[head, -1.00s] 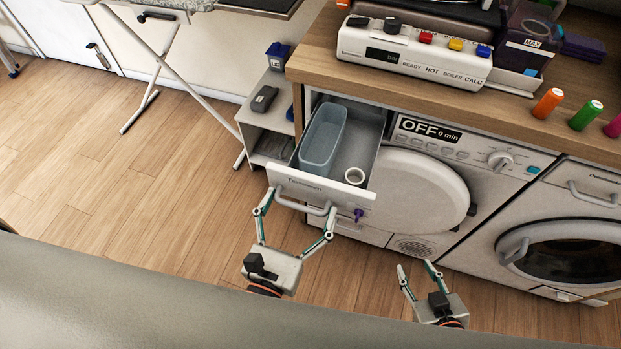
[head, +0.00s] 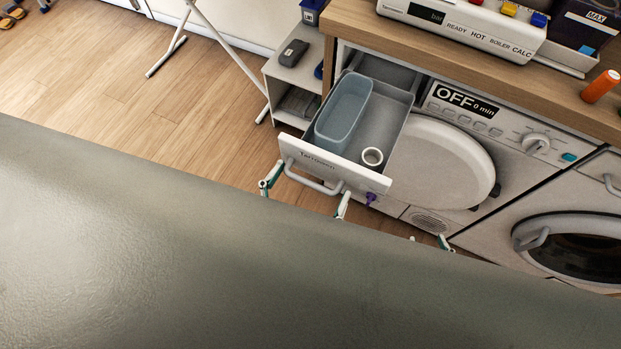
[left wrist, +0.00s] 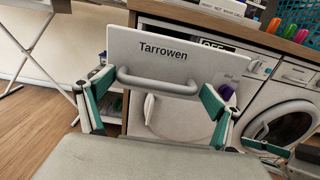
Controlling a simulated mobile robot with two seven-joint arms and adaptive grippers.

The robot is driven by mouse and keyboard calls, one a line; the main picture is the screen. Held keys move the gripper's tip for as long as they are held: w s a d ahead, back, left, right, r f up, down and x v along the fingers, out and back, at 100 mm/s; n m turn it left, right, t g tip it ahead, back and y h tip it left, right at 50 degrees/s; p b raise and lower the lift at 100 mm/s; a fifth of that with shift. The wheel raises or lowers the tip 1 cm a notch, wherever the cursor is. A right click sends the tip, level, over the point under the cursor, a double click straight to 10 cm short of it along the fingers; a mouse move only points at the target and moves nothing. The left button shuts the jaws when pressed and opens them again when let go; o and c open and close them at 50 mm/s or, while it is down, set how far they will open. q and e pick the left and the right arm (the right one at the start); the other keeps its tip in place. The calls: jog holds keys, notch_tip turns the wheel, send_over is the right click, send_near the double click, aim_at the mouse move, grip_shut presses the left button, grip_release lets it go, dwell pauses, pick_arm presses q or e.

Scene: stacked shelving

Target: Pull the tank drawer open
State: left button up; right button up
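The tank drawer (head: 395,115) juts out from the upper left of the dryer front. It holds a blue-grey bin (head: 343,110) and a white ring (head: 372,157). Its white front marked "Tarrowen" (left wrist: 190,55) has a bar handle (head: 312,181), which also shows in the left wrist view (left wrist: 158,82). My left gripper (head: 307,190) is open, with one finger at each side of the handle and its palm hidden. The left wrist view shows the fingers (left wrist: 155,105) spread wide, not closed on the handle. Only fingertips of my right gripper (head: 430,243) show, low and right of the drawer.
A dryer with a round door (head: 440,168) and a washer (head: 575,245) stand to the right, under a wooden counter (head: 470,70). A small white side shelf (head: 292,72) stands left of the drawer. The floor at the left is open.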

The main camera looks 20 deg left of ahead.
pick_arm(q)
jog(key=shift+a, duration=0.1)
jog(key=s+a, duration=0.1)
jog(key=s, duration=1.1)
jog(key=shift+a, duration=0.4)
jog(key=shift+w, duration=0.1)
